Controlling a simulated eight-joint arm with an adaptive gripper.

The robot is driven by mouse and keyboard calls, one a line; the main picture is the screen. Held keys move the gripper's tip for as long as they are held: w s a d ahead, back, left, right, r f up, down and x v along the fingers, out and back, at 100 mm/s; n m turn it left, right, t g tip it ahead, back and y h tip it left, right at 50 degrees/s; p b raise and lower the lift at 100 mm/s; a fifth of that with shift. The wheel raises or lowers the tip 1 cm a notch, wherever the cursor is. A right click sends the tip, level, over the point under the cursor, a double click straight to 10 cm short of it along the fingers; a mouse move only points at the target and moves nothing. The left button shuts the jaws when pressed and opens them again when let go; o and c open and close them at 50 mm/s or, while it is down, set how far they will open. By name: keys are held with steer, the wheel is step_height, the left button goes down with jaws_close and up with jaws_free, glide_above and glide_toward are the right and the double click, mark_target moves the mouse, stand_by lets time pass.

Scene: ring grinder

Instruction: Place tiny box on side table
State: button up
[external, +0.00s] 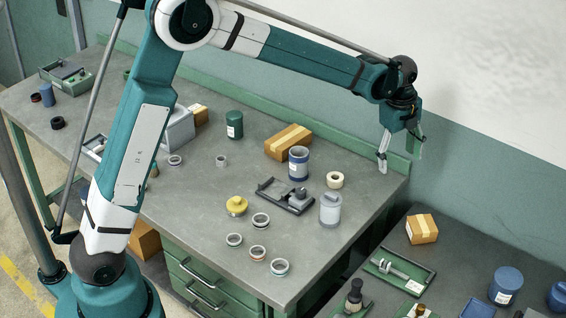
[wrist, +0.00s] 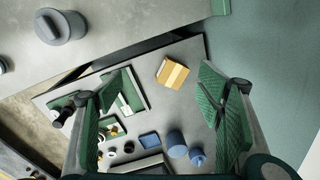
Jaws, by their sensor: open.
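A small cardboard box (external: 422,229) with a pale tape strip rests on the side table (external: 384,228) at the lower right. In the wrist view this box (wrist: 172,73) lies on the side table, seen between the fingers but well beyond them. My gripper (external: 401,154) is open and empty, raised near the right back corner of the main workbench. Its two fingers also show spread in the wrist view (wrist: 167,82). Another cardboard box (external: 288,142) sits on the workbench, and a smaller one (external: 201,115) stands farther back left, partly hidden.
The side table also holds a green tray (external: 400,270), a blue canister (external: 505,286) and a dark brush (external: 354,296). On the workbench (external: 200,205) are a grey canister (external: 330,209), a blue jar (external: 298,163) and several rings. A wall runs behind both tables.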

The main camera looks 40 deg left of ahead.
steer(key=s+a+r+n+t, duration=0.1)
steer(key=s+a+r+n, duration=0.4)
steer(key=s+a+r, duration=0.35)
steer(key=s+a+r+n+t, duration=0.2)
steer(key=s+a+r+n, duration=0.35)
steer(key=s+a, duration=0.45)
steer(key=s+a+f+n+t, duration=0.1)
steer(key=s+a+n, duration=0.4)
steer(key=s, duration=0.6)
steer(key=s+a+f+n+t, duration=0.2)
steer(key=s+a+n, duration=0.4)
steer(key=s+a, duration=0.3)
steer(key=s, duration=0.2)
steer(key=shift+s+a+f+y, duration=0.3)
steer(key=shift+s+f, duration=0.05)
steer(key=shift+f, duration=0.05)
